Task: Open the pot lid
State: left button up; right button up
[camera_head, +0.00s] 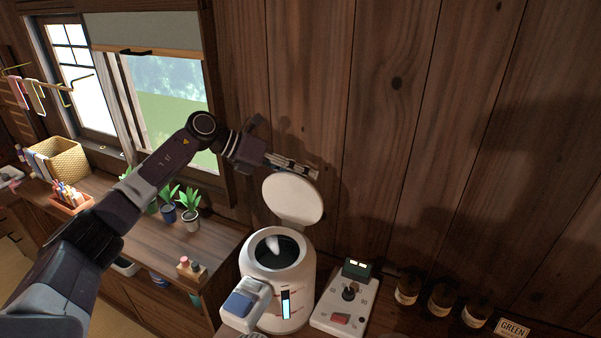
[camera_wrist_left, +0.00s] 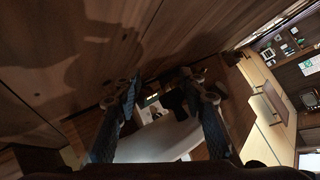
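The white pot (camera_head: 307,292) stands on the counter, with a blue-topped spout or handle at its front. Its round white lid (camera_head: 293,199) is tilted up and back, nearly upright, and the dark inside of the pot shows. My left gripper (camera_head: 312,172) is just above and behind the lid's upper edge. In the left wrist view its two fingers (camera_wrist_left: 166,92) are spread apart, with the white lid (camera_wrist_left: 160,142) showing between and below them. I cannot tell whether a finger touches the lid. My right gripper is in neither view.
A white control box (camera_head: 340,312) with a knob stands right of the pot. Potted plants (camera_head: 190,219) and a wicker basket (camera_head: 66,160) stand left. The wooden wall (camera_head: 400,130) is close behind the lid.

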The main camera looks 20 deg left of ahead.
pick_arm(q)
jog(key=v, duration=1.2)
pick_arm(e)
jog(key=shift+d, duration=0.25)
pick_arm(q)
jog(key=shift+a+f, duration=0.1)
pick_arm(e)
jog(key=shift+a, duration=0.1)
